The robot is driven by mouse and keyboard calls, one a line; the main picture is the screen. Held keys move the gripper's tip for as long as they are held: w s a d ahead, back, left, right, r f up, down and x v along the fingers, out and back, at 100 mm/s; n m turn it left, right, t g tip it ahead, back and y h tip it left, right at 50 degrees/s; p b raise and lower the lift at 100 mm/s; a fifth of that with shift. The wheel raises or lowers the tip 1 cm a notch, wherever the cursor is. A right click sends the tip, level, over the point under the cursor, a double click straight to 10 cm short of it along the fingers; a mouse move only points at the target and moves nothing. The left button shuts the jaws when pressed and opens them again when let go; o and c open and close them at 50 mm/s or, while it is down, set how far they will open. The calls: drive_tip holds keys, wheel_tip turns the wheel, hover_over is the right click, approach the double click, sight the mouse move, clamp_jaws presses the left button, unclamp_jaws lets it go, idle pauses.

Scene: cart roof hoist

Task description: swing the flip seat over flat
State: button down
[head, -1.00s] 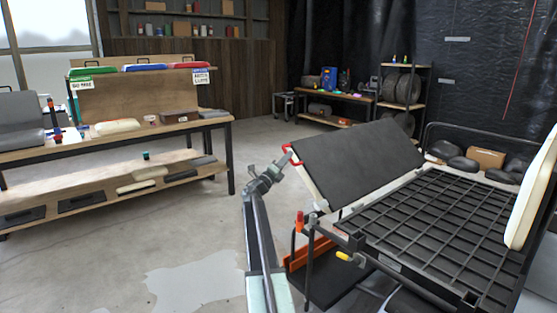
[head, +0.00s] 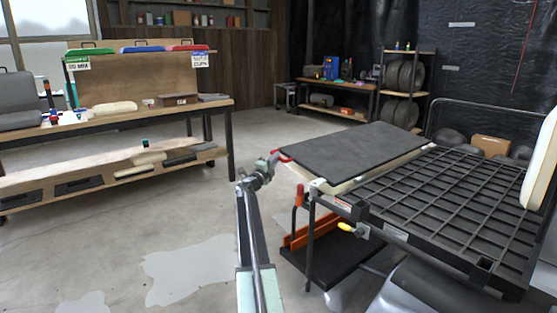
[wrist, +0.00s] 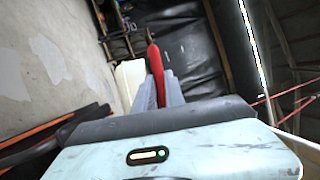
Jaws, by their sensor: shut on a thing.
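The flip seat (head: 355,151) is a dark flat panel with a cream underside edge at the near end of the cart. It lies close to level, with a slight tilt. A red handle (head: 283,157) sticks out at its left end. My gripper (head: 272,163) is at that handle, shut on it. In the wrist view the red handle (wrist: 155,62) shows between the grey fingers, with the cream edge (wrist: 129,82) beside it. The cart's black grid deck (head: 440,200) lies to the right of the seat. The seat's underside is mostly hidden.
A red-orange lever (head: 299,195) and a yellow-handled knob (head: 346,227) sit at the cart's near side. An upright cream panel (head: 542,160) stands at the right. A workbench (head: 110,125) stands at the left, with open concrete floor between.

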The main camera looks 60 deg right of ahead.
drive_tip(key=shift+w+a, duration=0.15)
drive_tip(key=shift+w, duration=0.15)
drive_tip(key=c, duration=1.5)
unclamp_jaws()
drive_tip(key=shift+o, duration=0.5)
drive_tip(key=shift+s, duration=0.1)
drive_tip(key=b+v, duration=0.1)
drive_tip(key=v, duration=0.6)
drive_tip(key=shift+a+b, duration=0.35)
drive_tip(key=shift+b, duration=0.05)
drive_tip(key=shift+f, duration=0.15)
